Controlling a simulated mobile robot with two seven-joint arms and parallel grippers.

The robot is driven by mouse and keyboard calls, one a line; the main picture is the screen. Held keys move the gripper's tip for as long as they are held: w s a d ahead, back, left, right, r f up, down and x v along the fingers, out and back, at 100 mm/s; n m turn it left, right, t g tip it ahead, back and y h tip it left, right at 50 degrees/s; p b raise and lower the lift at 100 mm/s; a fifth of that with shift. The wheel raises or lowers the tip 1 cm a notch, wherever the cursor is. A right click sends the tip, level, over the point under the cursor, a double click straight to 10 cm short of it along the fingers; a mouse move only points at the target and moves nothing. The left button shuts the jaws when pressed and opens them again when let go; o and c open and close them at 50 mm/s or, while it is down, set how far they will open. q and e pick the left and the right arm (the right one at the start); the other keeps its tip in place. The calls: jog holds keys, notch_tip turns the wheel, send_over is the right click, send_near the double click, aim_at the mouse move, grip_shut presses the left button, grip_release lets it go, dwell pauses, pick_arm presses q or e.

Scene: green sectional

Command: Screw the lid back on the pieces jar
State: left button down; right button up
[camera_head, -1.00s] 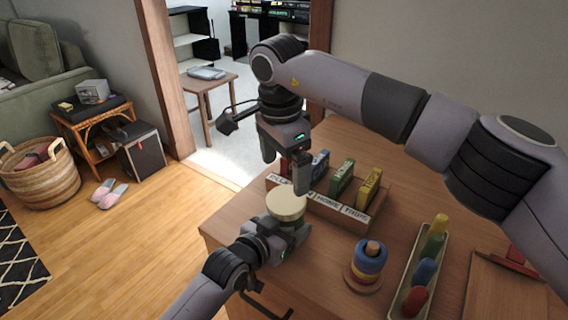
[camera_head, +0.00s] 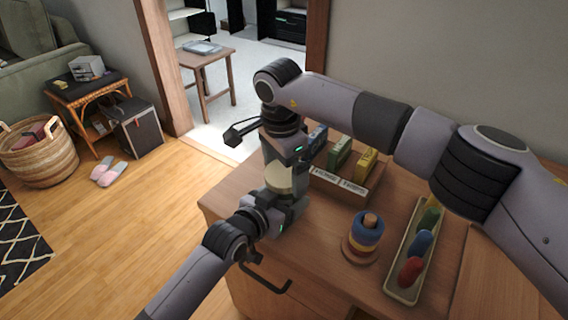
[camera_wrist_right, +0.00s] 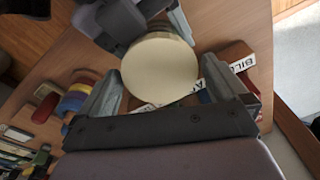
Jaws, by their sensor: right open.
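A round cream lid (camera_head: 279,179) lies level near the front left of the wooden table; the jar under it is mostly hidden by my grippers. My right gripper (camera_head: 284,172) points down over the lid from above. In the right wrist view the lid (camera_wrist_right: 160,68) sits between its two open fingers, with a gap visible on the right side. My left gripper (camera_head: 284,208) is low at the jar's front side, close under the lid; its fingertips are largely hidden, so its grip is unclear.
A labelled wooden rack with upright coloured boxes (camera_head: 340,152) stands close behind the lid. A ring stacker (camera_head: 366,232) and a long tray (camera_head: 399,288) with coloured pieces stand to the right. The table's left edge is near the jar.

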jog(key=c, duration=0.9)
jog(key=shift+m, duration=1.7)
jog(key=o, duration=0.9)
jog(key=shift+s+a+r, duration=0.1)
jog(key=shift+s+r, duration=0.05)
jog(key=shift+r, duration=2.15)
